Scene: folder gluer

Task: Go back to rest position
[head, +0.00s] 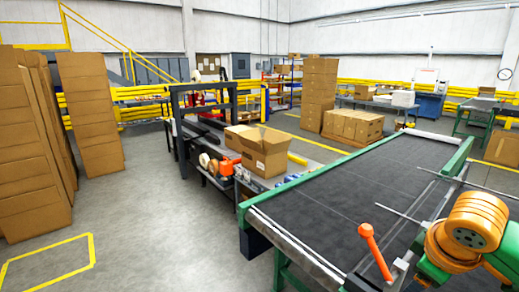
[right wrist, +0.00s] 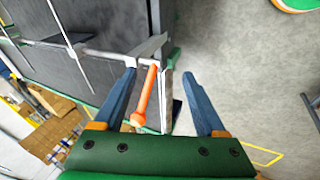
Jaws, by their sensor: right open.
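My right gripper (right wrist: 159,74) is open in the right wrist view, with two blue fingers spread in front of a green palm. An orange-handled lever (right wrist: 145,97) shows in the gap between the fingers, closer to the left finger. I cannot tell how far it is from them; nothing is gripped. The same lever (head: 374,251) stands tilted at the near end of the conveyor (head: 340,190) in the head view. My right arm comes in at the lower right there, orange and green. My left gripper and arm are out of view.
An open cardboard box (head: 265,153) stands on a side table left of the conveyor. Tall carton stacks (head: 90,110) stand at the left. Thin metal rods (head: 400,214) lie above the belt near my right arm. The grey floor (head: 150,220) at lower left is clear.

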